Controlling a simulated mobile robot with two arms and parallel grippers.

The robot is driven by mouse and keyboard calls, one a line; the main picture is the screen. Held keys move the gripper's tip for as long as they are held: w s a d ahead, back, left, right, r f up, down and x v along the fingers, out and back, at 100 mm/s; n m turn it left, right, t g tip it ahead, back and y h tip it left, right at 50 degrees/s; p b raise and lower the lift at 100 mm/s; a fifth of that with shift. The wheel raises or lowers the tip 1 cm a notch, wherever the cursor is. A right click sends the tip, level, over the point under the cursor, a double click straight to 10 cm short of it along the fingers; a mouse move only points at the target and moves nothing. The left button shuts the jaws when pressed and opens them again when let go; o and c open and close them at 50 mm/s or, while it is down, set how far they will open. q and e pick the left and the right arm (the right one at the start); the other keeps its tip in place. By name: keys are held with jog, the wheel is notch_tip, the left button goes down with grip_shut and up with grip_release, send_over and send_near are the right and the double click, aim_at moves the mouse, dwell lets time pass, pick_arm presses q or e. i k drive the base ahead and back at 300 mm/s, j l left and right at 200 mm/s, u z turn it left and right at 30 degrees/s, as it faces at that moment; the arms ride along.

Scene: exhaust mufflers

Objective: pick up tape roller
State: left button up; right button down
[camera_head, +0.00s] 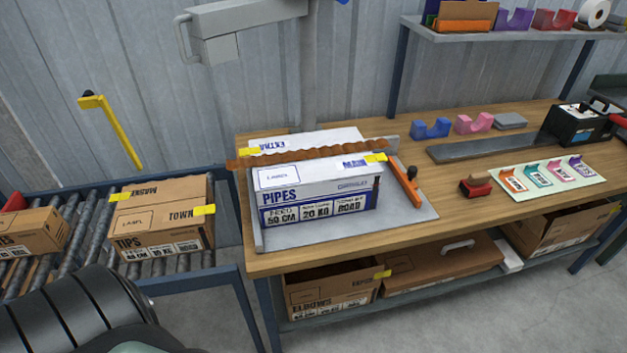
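I cannot tell for sure which thing is the tape roller. An orange tool with a dark knob (406,186) lies slanted along the right side of the grey packing tray (420,212), beside a white box marked PIPES (315,203). A blue tape holder (430,129) and a pink tape holder (474,124) stand at the back of the wooden table (360,247). Neither of my grippers shows. A black ribbed part at the lower left looks like my own arm, and its gripper end is out of the picture.
A brown wavy-edged strip (310,153) lies across the box top. A red stamp-like block (475,185), coloured cards (543,175) and a black case (577,127) are on the table. Cartons (160,222) sit on a roller conveyor at left. The table's front right is mostly clear.

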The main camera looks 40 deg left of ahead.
aim_at(477, 184)
jog(key=i+j+z, duration=0.2)
jog(key=z, duration=0.15)
jog(key=i+j+z, duration=0.35)
